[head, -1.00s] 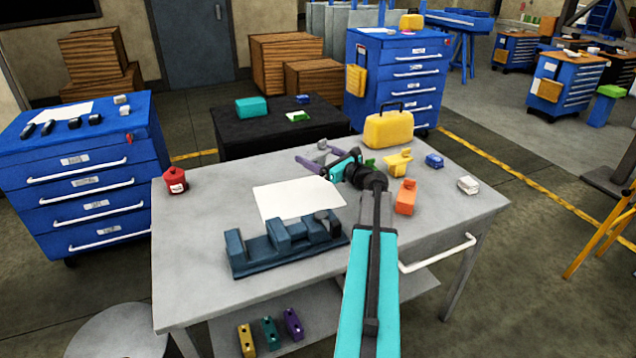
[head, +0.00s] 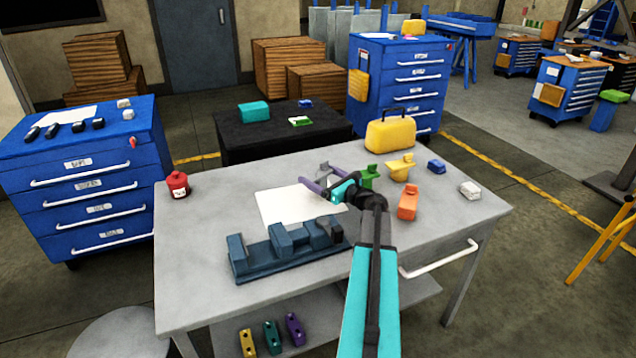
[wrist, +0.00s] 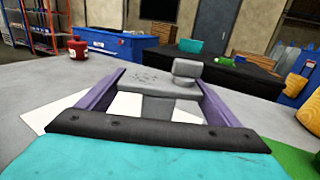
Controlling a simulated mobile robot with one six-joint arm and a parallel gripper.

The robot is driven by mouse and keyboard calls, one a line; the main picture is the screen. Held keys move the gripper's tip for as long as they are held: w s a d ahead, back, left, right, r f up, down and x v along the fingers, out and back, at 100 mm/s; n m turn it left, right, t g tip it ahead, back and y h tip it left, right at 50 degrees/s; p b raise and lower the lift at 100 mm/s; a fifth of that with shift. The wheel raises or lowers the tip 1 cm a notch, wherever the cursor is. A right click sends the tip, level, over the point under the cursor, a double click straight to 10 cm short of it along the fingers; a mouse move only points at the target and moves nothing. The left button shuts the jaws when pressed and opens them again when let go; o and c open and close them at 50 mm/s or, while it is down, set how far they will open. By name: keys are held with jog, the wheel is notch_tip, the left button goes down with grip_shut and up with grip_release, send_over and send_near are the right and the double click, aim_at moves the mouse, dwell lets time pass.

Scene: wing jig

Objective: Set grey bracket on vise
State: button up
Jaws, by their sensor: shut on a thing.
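The grey bracket (wrist: 150,85) shows in the wrist view as a flat grey body with a raised round-edged block at its right end. My gripper (wrist: 158,92) is shut on it, with a purple finger on each side. In the head view my gripper (head: 318,182) is over the far edge of the white sheet, behind the vise; the bracket is hard to pick out there. The dark blue vise (head: 268,262) stands at the table's near edge, its jaws pointing up. The wrist view does not show the vise.
A white sheet (head: 277,207) lies behind the vise. Right of my gripper stand a green bracket (head: 369,178), a yellow bracket (head: 401,168), an orange block (head: 407,203) and a yellow case (head: 390,133). A red can (head: 177,186) stands at the left. The table's left front is clear.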

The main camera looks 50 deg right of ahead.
jog(key=shift+f, duration=1.35)
jog(key=shift+f, duration=0.15)
jog(key=o, duration=1.2)
jog(key=shift+r, duration=0.2)
jog(key=s+b, duration=0.1)
jog(key=s, duration=1.1)
